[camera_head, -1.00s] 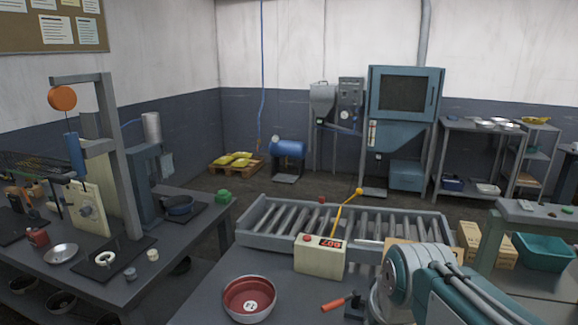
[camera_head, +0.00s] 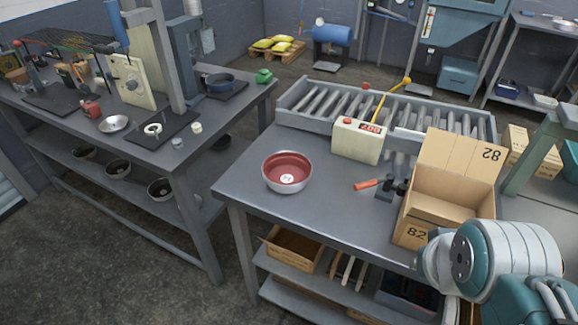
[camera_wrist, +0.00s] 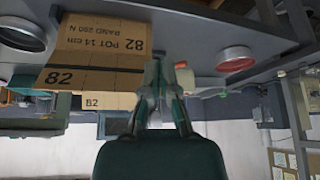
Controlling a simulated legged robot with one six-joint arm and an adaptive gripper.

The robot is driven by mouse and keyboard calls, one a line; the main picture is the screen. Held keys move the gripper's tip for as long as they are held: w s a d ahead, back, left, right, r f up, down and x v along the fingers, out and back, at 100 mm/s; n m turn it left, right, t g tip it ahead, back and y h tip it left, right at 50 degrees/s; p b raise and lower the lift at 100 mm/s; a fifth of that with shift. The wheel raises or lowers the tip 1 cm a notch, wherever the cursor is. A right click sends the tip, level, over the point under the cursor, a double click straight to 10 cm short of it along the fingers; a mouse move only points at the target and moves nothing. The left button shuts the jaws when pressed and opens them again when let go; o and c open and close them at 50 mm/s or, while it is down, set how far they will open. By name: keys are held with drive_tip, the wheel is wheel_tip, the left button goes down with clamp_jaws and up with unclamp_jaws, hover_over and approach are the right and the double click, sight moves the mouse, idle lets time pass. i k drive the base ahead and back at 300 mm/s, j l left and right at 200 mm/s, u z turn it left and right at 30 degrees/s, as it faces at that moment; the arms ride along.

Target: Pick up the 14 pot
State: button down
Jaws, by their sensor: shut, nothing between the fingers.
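The pot (camera_head: 287,172), a round metal pot with a red inside and a small white label at its bottom, stands upright on the grey workbench in the head view. The label is too small to read surely. In the wrist view, which looks upside down, a reddish pot with a pale rim (camera_wrist: 236,57) shows right of my fingers, apparently the same one. My gripper (camera_wrist: 158,76) is shut and empty, with its fingers in front of a cardboard box and apart from the pot. The head view shows my arm at the lower right; my gripper is hidden there.
An open carton (camera_head: 448,190) marked 82 stands on the workbench (camera_head: 240,185) right of the pot. The bench left of the pot is clear.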

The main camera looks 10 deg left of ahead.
sight(285, 172)
drive_tip(key=i+j+z, duration=0.2)
drive_tip(key=j, duration=0.65)
drive_tip(key=i+j+z, duration=0.1)
drive_tip(key=j+z, duration=0.15)
drive_tip(key=j, duration=0.65)
drive_tip(key=j+z, duration=0.2)
drive_tip(key=j, duration=0.7)
drive_tip(key=i, duration=0.05)
